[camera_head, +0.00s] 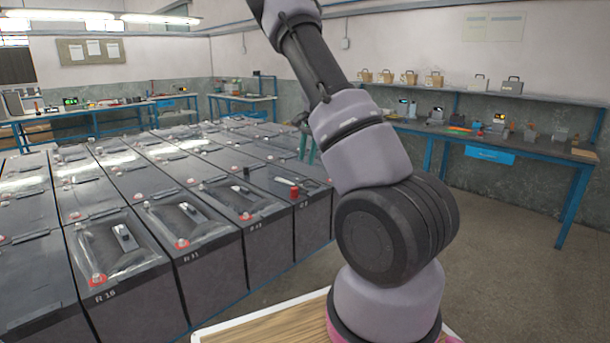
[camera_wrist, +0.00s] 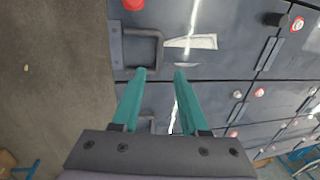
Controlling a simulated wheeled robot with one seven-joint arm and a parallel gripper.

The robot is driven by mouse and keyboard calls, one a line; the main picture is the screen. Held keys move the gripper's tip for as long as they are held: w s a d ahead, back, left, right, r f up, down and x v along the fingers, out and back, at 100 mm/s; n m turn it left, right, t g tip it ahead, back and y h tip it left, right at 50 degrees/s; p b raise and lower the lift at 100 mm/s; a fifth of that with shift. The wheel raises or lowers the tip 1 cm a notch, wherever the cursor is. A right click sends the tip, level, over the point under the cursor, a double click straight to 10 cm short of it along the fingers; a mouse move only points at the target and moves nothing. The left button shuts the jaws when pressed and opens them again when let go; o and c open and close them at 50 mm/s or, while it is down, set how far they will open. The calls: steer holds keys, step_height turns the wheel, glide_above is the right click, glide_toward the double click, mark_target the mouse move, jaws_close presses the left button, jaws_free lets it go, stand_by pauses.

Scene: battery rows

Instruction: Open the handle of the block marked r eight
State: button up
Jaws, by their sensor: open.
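The row's right-end block (camera_head: 312,222) in the head view has a red terminal (camera_head: 294,192) and a black one (camera_head: 245,173). Its front label is too small to read surely, so I cannot confirm it as r eight. In the wrist view, a dark U-shaped handle (camera_wrist: 160,50) lies on a block top near its edge, with a red terminal (camera_wrist: 132,4) and a black terminal (camera_wrist: 275,18) on that block. My gripper (camera_wrist: 160,71) is open and empty, its teal fingertips just below this handle in the picture. Whether they touch it is unclear. The fingers partly hide the neighbouring block.
Other dark blocks stand close together, including one marked R 16 (camera_head: 105,296) at the front left. A blue-framed workbench (camera_head: 470,145) runs along the right wall. The floor (camera_head: 500,240) right of the blocks is free.

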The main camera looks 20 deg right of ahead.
mark_target(303, 181)
steer(key=f, duration=0.2)
steer(key=w+f, duration=0.1)
steer(key=f, duration=0.4)
steer(key=shift+w+a+f, duration=0.2)
steer(key=shift+a+f, duration=0.1)
steer(key=shift+f, duration=0.1)
steer(key=shift+c, duration=0.3)
jaws_close()
